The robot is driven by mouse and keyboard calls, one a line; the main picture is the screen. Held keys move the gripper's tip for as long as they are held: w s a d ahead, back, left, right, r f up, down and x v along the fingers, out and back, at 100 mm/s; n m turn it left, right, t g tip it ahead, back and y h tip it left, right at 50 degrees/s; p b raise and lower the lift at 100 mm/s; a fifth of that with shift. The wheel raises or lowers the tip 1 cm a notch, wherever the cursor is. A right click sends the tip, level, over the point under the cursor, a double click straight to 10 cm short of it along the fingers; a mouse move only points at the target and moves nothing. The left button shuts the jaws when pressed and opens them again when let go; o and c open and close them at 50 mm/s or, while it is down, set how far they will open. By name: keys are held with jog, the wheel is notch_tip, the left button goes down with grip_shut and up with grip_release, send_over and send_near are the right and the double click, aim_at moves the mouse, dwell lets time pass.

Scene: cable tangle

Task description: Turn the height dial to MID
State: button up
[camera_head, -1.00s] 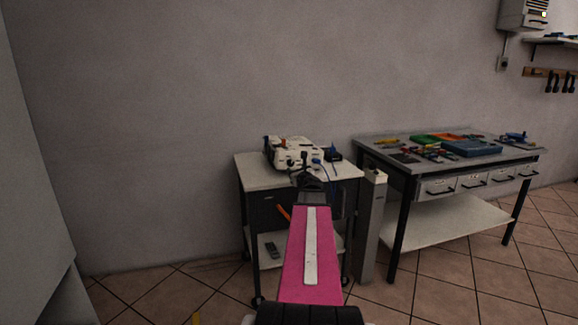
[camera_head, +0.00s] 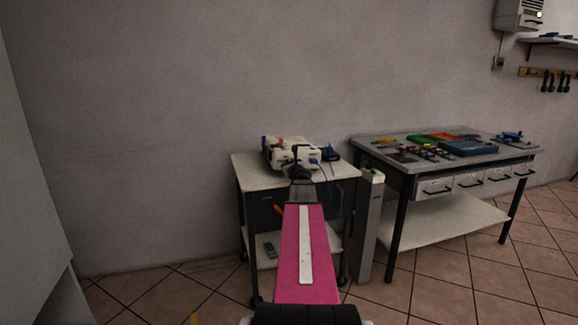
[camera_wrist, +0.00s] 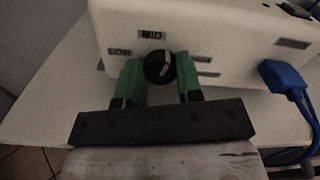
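The height dial (camera_wrist: 159,67) is a round black knob with a pale pointer mark, on the front of a white machine (camera_wrist: 215,28). The machine also shows on a small cart in the head view (camera_head: 290,152). A LOW label (camera_wrist: 119,51) is left of the dial and a MID label (camera_wrist: 152,34) is above it; other labels to the right are unreadable. The pale mark slants, and I cannot tell which label it points to. My gripper (camera_wrist: 159,80) has its green fingers apart, one on each side of the dial. I cannot tell whether they touch it.
A blue plug with a cable (camera_wrist: 287,80) is in the machine's front, right of my gripper. A grey post (camera_head: 369,225) and a workbench with tools (camera_head: 385,152) stand to the right.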

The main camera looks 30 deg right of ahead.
jog(key=shift+n, duration=3)
jog(key=o, duration=0.9)
jog(key=shift+a, duration=0.1)
jog(key=shift+o, duration=0.2)
jog(key=v, duration=1)
jog(key=shift+s, duration=0.35)
